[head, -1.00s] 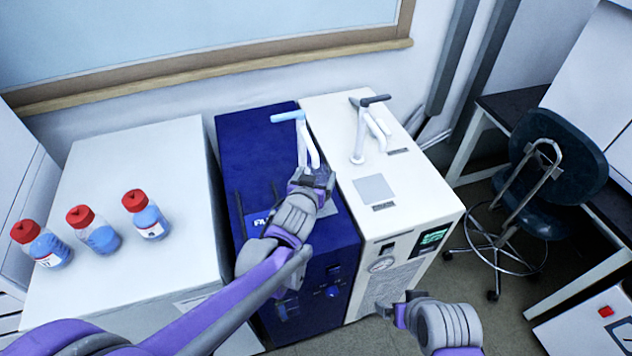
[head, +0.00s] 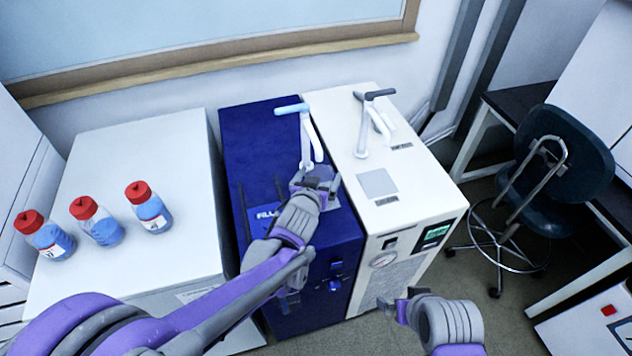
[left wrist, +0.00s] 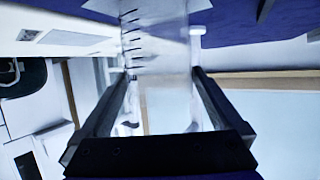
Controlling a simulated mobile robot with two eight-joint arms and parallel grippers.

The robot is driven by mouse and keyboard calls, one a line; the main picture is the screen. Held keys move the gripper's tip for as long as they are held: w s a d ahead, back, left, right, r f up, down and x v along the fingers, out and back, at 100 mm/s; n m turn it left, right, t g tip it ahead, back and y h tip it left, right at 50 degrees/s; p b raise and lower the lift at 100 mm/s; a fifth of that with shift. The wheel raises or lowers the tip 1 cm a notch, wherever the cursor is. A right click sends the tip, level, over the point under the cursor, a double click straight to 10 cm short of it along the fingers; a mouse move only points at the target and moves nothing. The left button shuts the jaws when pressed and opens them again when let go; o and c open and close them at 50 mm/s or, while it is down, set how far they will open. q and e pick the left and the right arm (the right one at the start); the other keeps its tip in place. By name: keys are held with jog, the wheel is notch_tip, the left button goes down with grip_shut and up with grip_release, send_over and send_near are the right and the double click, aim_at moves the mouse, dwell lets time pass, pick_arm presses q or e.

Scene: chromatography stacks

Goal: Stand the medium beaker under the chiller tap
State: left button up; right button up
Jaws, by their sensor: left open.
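The medium beaker (left wrist: 158,38) is clear with dark graduation marks, and shows between the fingers in the left wrist view. In the head view my left gripper (head: 320,180) hides most or all of it. This gripper is open around the beaker, low in front of the blue unit's tap; I cannot tell whether the fingers touch the glass. The blue chiller (head: 260,160) carries a white tap (head: 308,140) with a light blue handle. My right gripper (head: 400,300) looks open and empty, in front of the white unit.
A white unit (head: 415,185) with a grey-handled tap (head: 365,125) stands right of the blue one. On the white cabinet (head: 150,270) at left stand three red-capped bottles (head: 100,225) of blue liquid. A dark chair (head: 555,160) stands at right, with open floor before it.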

pick_arm(q)
jog(key=v, duration=1.2)
jog(key=s+a+f+g+y, duration=0.1)
jog(key=s+a, duration=0.1)
jog(key=a, duration=0.2)
jog(key=s+a+f+n+g+y, duration=0.1)
jog(key=s+a, duration=0.2)
jog(key=a, duration=0.1)
jog(key=s+a+f+n+g+y+p, duration=0.1)
jog(key=s+a+f, duration=0.1)
jog(key=s+a, duration=0.1)
jog(key=shift+s+a+g, duration=0.2)
jog(key=shift+a+g, duration=0.2)
jog(key=s+a+f+g, duration=0.3)
jog(key=s+g, duration=0.1)
jog(key=s, duration=0.7)
jog(key=shift+a+f+n, duration=0.2)
jog(key=shift+n, duration=0.1)
